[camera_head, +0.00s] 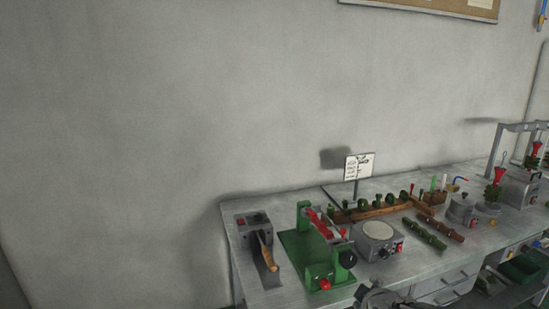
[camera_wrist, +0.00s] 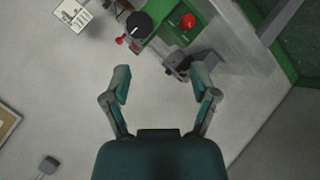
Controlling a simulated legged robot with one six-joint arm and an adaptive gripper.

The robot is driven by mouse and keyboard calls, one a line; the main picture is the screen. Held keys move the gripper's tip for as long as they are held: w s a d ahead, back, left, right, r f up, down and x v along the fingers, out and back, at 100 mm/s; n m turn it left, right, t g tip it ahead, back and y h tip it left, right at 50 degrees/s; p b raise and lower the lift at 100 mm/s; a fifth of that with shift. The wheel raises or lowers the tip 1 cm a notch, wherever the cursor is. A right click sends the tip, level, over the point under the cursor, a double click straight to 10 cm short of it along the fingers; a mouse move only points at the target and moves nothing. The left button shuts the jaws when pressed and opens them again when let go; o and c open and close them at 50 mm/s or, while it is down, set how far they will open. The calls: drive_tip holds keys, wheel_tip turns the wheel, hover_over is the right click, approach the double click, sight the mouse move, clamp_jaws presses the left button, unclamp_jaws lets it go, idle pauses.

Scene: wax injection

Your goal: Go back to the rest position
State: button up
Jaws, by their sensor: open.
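My gripper (camera_wrist: 161,88) shows in the wrist view with its two fingers spread apart and nothing between them. The wrist view is strongly turned, and the bench things lie beyond the fingertips at the top. In the head view, a dark grey part at the bottom edge, in front of the bench, appears to be part of my arm; the gripper's fingers cannot be made out there. The grey workbench (camera_head: 281,298) runs along the wall from the lower middle to the right.
On the bench stand a grey device with a wooden handle (camera_head: 268,254), a green machine with red parts (camera_head: 303,254), a round-topped grey unit (camera_head: 378,250), a wooden rack (camera_head: 375,212) and a small sign (camera_head: 358,167). A metal frame (camera_head: 500,148) stands at right. The left wall is bare.

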drive_tip(key=s+a+r+m+g, duration=0.2)
drive_tip(key=s+m, duration=0.3)
drive_tip(key=s, duration=0.5)
drive_tip(key=s+a+r+m+g, duration=0.2)
drive_tip(key=s+r+m+g, duration=0.1)
drive_tip(key=s, duration=0.8)
drive_tip(key=shift+a+r+m+y, duration=0.4)
drive_tip(key=shift+r+m, duration=0.35)
drive_tip(key=shift+m, duration=0.45)
drive_tip(key=shift+o, duration=0.3)
